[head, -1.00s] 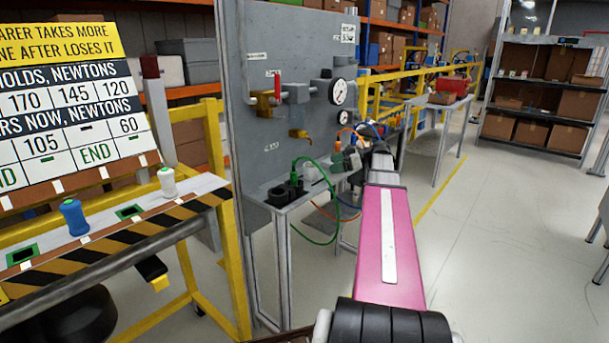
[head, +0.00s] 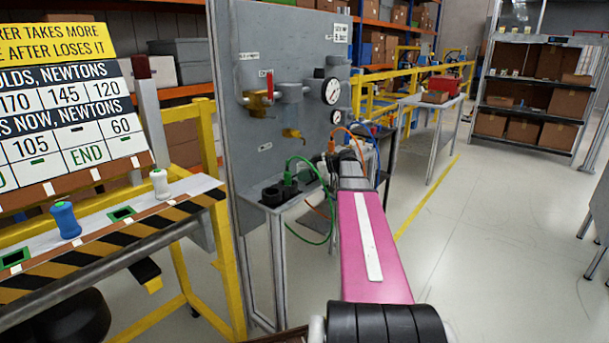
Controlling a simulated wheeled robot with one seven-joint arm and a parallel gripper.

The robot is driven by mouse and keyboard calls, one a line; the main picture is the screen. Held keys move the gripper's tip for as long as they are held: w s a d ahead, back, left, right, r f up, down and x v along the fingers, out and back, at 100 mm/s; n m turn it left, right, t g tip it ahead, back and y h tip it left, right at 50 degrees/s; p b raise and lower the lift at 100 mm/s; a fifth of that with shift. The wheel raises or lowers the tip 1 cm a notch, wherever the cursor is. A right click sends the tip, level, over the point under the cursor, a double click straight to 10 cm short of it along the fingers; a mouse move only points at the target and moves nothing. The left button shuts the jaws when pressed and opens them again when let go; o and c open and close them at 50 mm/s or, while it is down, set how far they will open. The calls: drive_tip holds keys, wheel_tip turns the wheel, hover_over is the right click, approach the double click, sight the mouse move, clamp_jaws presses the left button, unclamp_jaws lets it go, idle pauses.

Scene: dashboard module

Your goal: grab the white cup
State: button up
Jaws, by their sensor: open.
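The white cup (head: 160,184), a small waisted piece, stands upright on the front ledge of the striped bench (head: 150,222) at the left. A similar blue piece (head: 65,220) stands to its left on the same ledge. My pink arm reaches forward in the middle of the picture, well to the right of the white cup and apart from it. The jaws of my gripper cannot be made out beyond the grey wrist, which overlaps the cables behind it. Nothing of mine touches the cup.
A grey panel (head: 235,130) with gauges and a red-handled valve stands between the bench and my arm. Below it a small stand (head: 280,205) carries green and orange cables. A yellow frame (head: 208,170) supports the bench. Open floor (head: 480,240) lies to the right.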

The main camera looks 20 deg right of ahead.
drive_tip(key=c, duration=1)
drive_tip(key=shift+r, duration=0.1)
